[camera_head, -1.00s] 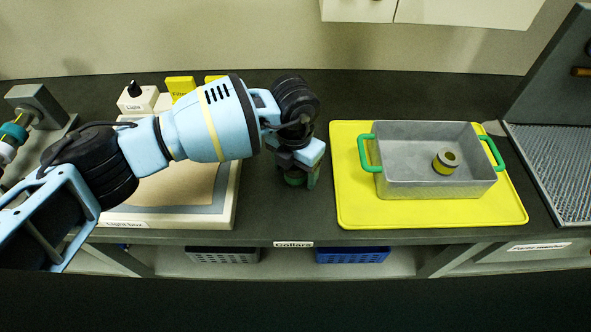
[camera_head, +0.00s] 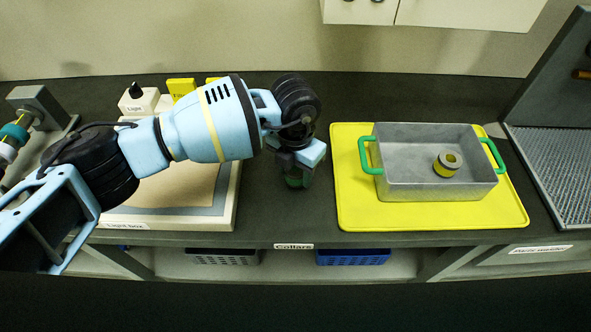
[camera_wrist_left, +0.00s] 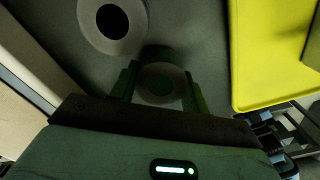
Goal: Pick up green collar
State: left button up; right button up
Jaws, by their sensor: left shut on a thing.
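The green collar (camera_head: 293,182) is on the dark counter, left of the yellow mat, partly hidden by my left gripper (camera_head: 297,180). In the left wrist view the collar (camera_wrist_left: 160,84) shows as a dim ring with a dark green middle. The fingers of my left gripper (camera_wrist_left: 161,88) are on either side of it, shut on it. I cannot tell any gap between the collar and the counter. My right gripper is not in view.
A second, pale ring-shaped collar (camera_wrist_left: 134,32) stands close by in the left wrist view. A metal tray (camera_head: 410,186) with green handles holds a yellow-and-grey collar (camera_head: 447,164) and sits on a yellow mat (camera_head: 365,213). A light box (camera_head: 165,217) lies left.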

aim_at(296, 168)
pick_arm(q)
jog(key=shift+r, duration=0.5)
notch_tip(296, 168, up, 2)
jog(key=shift+r, duration=0.15)
jog(key=s+d+r, duration=0.1)
jog(key=s+d, duration=0.3)
jog(key=s, duration=1.1)
jog(key=shift+s+r, duration=0.15)
jog(key=shift+s, duration=0.05)
